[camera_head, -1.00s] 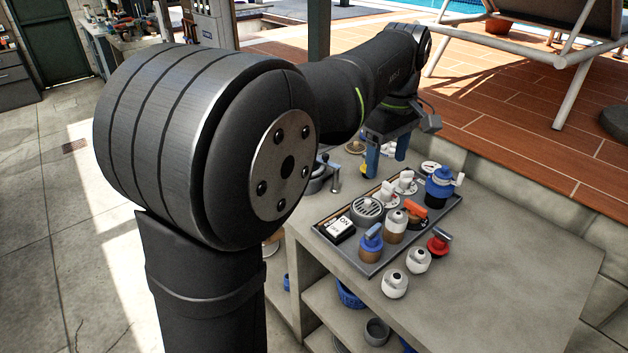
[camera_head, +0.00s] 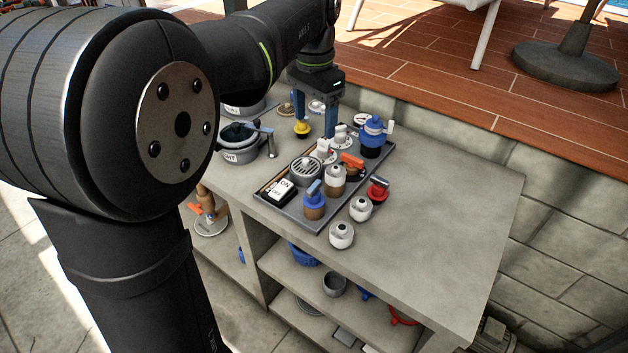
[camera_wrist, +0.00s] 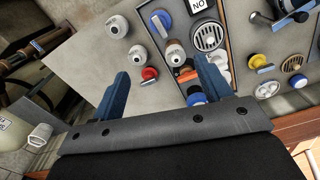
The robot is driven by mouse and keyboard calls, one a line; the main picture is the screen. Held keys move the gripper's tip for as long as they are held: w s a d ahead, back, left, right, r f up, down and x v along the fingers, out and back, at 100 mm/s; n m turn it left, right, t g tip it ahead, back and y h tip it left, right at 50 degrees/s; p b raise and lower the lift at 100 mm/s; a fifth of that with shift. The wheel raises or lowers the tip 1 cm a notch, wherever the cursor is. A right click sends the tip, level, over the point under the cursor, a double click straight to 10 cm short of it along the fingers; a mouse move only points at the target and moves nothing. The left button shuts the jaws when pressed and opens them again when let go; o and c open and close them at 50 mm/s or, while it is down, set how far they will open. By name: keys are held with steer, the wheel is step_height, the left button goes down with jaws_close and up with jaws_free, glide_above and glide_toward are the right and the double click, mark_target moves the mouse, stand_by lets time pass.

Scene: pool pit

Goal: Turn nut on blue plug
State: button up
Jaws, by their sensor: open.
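A blue plug-like fitting (camera_head: 373,132) with a dark lower body and a pale side handle stands at the far right end of the grey tray (camera_head: 330,219). In the wrist view this fitting (camera_wrist: 195,98) is partly hidden by the right finger. A second blue-topped fitting (camera_head: 314,203) with a lever and brown body stands at the tray's front; it also shows in the wrist view (camera_wrist: 160,20). I cannot tell which one bears the nut. My gripper (camera_head: 315,130) is open and empty, pointing down above the tray's back edge. It spans the wrist view's middle (camera_wrist: 160,66).
White fittings (camera_head: 341,235) and a red valve (camera_head: 377,190) stand in front of the tray. A grille (camera_head: 305,168) and an ON switch (camera_head: 281,190) sit in it. Grey pots (camera_head: 240,150) and a yellow knob (camera_head: 302,128) are left. The bench (camera_head: 440,200) is clear at right.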

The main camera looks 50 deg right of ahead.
mark_target(314, 186)
step_height(314, 186, down, 18)
steer(key=m, duration=1.4)
steer(key=shift+m, duration=0.4)
steer(key=c, duration=1)
